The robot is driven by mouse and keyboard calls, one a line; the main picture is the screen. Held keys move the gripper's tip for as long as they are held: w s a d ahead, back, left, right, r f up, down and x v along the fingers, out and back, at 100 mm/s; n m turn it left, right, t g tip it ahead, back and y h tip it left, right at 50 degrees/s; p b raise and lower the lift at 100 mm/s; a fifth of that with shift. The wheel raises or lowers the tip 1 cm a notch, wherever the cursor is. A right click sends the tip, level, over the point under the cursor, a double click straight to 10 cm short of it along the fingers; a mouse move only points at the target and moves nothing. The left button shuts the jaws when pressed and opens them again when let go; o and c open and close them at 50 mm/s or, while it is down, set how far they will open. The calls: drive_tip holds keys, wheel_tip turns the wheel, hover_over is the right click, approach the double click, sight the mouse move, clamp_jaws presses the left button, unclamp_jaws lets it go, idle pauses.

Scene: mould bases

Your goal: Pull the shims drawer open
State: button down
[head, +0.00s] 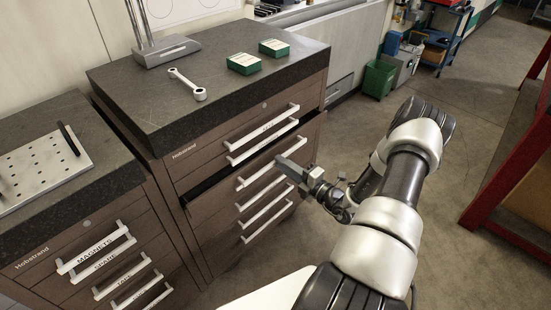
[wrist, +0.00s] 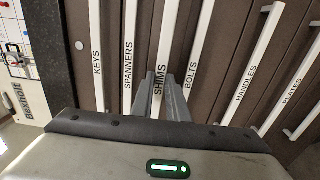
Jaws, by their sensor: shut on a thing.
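The shims drawer (head: 225,195) is the third one down in the brown cabinet with the dark stone top. It stands partly out, with a dark gap above its front. Its white bar handle, marked SHIMS (wrist: 186,45), runs between my fingers in the wrist view. My gripper (wrist: 161,88) is shut on this handle, one finger on each side.
The keys handle (wrist: 96,45) and spanners handle (wrist: 140,40) lie on one side, the bolts handle (wrist: 200,45) on the other. A wrench (head: 188,85) and two green boxes (head: 244,63) lie on top. A red frame (head: 510,150) stands at right; the floor between is clear.

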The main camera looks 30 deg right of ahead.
drive_tip(key=v, duration=2.5)
drive_tip(key=shift+s, duration=0.2)
drive_tip(key=shift+r, duration=0.1)
drive_tip(key=c, duration=1.7)
unclamp_jaws()
drive_tip(key=shift+s+d, duration=0.1)
drive_tip(key=v, duration=1.7)
drive_tip(key=shift+s, duration=0.1)
